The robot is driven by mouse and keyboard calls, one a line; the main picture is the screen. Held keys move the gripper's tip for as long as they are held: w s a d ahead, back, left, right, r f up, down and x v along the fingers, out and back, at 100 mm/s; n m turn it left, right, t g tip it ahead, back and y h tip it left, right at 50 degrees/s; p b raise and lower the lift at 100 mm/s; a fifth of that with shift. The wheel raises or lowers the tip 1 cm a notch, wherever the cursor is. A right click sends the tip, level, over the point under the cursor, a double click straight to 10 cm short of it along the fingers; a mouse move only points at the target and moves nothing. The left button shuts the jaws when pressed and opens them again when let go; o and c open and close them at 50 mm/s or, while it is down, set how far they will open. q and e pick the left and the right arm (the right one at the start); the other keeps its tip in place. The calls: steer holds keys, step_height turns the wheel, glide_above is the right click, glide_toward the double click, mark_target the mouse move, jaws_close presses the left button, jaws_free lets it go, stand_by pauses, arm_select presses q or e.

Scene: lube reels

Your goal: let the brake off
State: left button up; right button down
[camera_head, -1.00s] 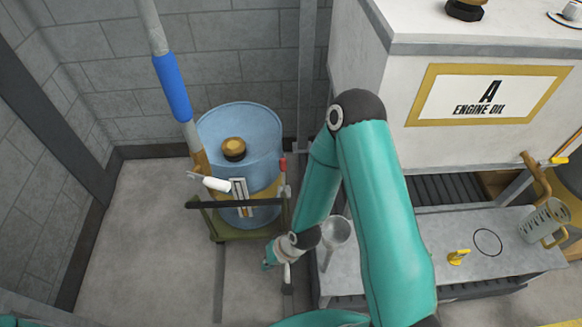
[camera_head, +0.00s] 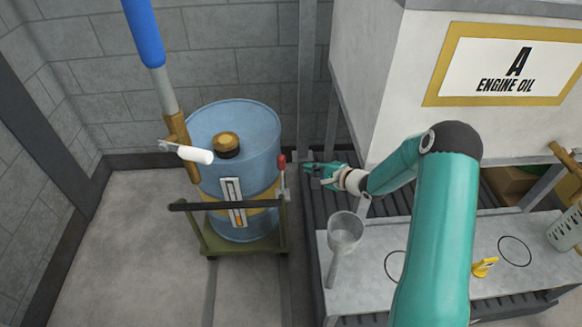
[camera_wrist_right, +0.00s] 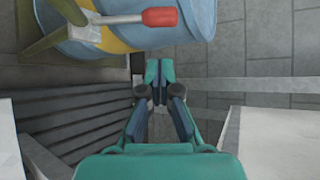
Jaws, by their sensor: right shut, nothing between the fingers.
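The brake lever with a red grip (camera_head: 282,161) stands upright at the right side of the green drum cart (camera_head: 197,233). In the right wrist view the red grip (camera_wrist_right: 160,17) lies near the top, with its grey rod running left beside the blue drum (camera_wrist_right: 200,35). My right gripper (camera_head: 308,170) is shut and empty, just right of the lever in the head view and apart from it. In the right wrist view its fingertips (camera_wrist_right: 159,66) are below the red grip, touching nothing visible. My left gripper is not in view.
The blue drum (camera_head: 245,128) with a brown cap stands on the cart, with a blue-sleeved pole at its left. A metal funnel (camera_head: 346,228) stands at the bench's left edge. The white engine oil tank (camera_head: 385,110) is at right. The floor left of the cart is clear.

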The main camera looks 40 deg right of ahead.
mark_target(282, 174)
steer(key=shift+w, duration=0.1)
steer(key=x, duration=1)
steer(key=shift+b, duration=0.4)
steer(key=shift+d+f, duration=0.1)
